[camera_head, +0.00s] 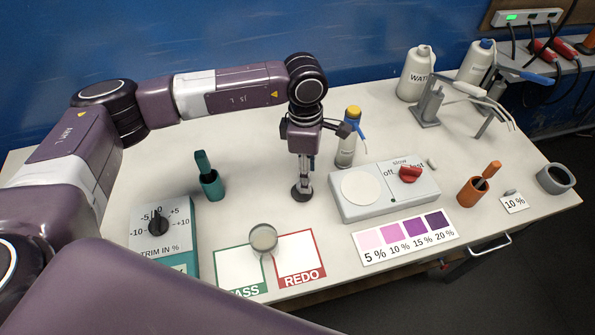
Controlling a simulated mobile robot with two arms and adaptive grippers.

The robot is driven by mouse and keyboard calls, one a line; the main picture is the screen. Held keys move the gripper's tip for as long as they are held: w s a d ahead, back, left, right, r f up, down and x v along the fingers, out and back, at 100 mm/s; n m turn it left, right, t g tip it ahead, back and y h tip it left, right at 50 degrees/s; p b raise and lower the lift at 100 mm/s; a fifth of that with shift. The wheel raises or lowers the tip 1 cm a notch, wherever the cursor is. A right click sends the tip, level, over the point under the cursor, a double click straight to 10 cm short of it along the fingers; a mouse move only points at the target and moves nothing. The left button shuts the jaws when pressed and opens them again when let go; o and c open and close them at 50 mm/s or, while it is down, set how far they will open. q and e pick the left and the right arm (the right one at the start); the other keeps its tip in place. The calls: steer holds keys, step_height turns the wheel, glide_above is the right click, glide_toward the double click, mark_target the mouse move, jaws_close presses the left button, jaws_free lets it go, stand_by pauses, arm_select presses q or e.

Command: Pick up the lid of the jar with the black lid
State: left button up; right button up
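My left gripper (303,168) points down over the middle of the table, below my purple wrist. A dark round piece (302,195) sits directly beneath it at table level. It may be the black lid, but I cannot make out a jar body or whether the gripper touches it. The finger opening is too small and overlapped to judge. My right gripper is not in view.
A green holder (211,185) and trim box (162,237) are left. Wash bottles (415,75) and a metal stand (428,105) are behind right.

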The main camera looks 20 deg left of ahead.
arm_select(q)
steer(key=shift+w+a+r+y, duration=0.15)
steer(key=shift+w+a, duration=0.1)
steer(key=shift+a, duration=0.2)
steer(key=shift+w+a+r+y, duration=0.15)
steer(key=shift+w+a, duration=0.1)
steer(key=shift+a, duration=0.2)
steer(key=shift+a+f, duration=0.15)
steer(key=shift+f, duration=0.05)
steer(key=shift+s+d+f+p, duration=0.2)
steer(key=shift+f+p, duration=0.35)
steer(key=shift+f, duration=0.25)
steer(key=shift+f+p, duration=0.3)
steer(key=shift+f, duration=0.05)
step_height(320, 180, down, 4)
steer(key=shift+w+d+f+p, duration=0.15)
steer(key=shift+f+p, duration=0.1)
steer(key=shift+p, duration=0.9)
steer(key=shift+f, duration=0.2)
steer(key=c, duration=1)
steer(key=shift+r, duration=0.1)
